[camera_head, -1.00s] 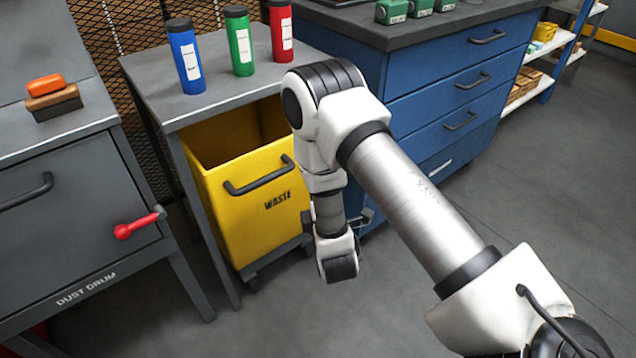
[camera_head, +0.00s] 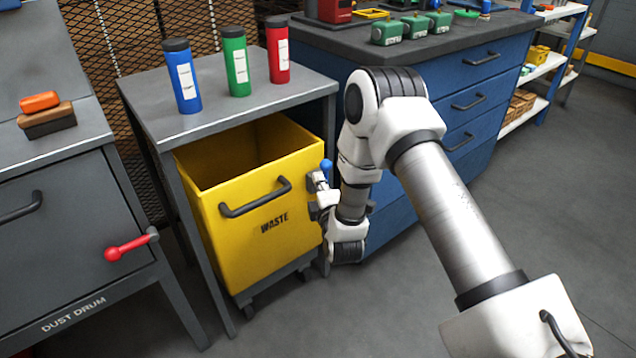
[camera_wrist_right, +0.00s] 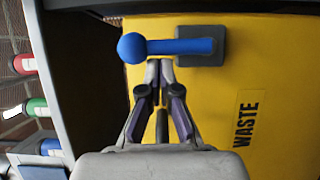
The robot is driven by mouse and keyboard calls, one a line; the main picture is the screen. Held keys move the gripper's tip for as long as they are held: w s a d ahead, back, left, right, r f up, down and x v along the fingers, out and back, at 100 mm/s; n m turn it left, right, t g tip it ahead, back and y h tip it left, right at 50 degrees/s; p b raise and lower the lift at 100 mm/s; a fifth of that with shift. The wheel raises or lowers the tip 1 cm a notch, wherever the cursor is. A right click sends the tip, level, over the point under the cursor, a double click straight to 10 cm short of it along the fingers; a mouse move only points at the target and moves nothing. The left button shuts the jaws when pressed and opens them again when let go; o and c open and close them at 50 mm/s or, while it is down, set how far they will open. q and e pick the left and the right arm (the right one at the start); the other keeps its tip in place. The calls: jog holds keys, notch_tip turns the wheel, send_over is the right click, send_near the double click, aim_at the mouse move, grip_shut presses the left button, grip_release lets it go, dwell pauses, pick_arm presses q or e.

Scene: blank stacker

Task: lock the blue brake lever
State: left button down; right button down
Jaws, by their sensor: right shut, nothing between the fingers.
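The blue brake lever (camera_head: 327,167) shows only in part in the head view, at the right side of the yellow waste bin (camera_head: 225,232). In the right wrist view the blue lever (camera_wrist_right: 185,47) has a round ball end on the left and a grey mounting plate (camera_wrist_right: 212,45) on the yellow bin wall. My right gripper (camera_wrist_right: 159,68) is shut and empty. Its fingertips lie just below the lever's bar in that view, close to the ball; I cannot tell if they touch. In the head view my right gripper (camera_head: 318,193) is beside the bin, partly hidden by my wrist. My left gripper is not in view.
The bin stands under a grey table (camera_head: 140,95) bearing blue, green and red canisters. A dust drum cabinet with a red lever (camera_head: 125,247) is at the left. A blue drawer cabinet (camera_head: 480,125) stands behind my right arm. The floor at the right is clear.

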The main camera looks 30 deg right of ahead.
jog(key=shift+d+r+m+p, duration=0.15)
jog(key=shift+m+p, duration=0.15)
jog(key=shift+p, duration=0.2)
jog(key=d+f+m+g+y+p, duration=0.1)
jog(key=d+m+g+y+p, duration=0.2)
jog(key=d+m+y+p, duration=0.2)
jog(key=shift+w+d+f+m+p, duration=0.25)
jog(key=shift+d+m+p, duration=0.9)
jog(key=shift+m+p, duration=1.6)
jog(key=shift+n+p, duration=0.5)
jog(key=shift+n, duration=0.05)
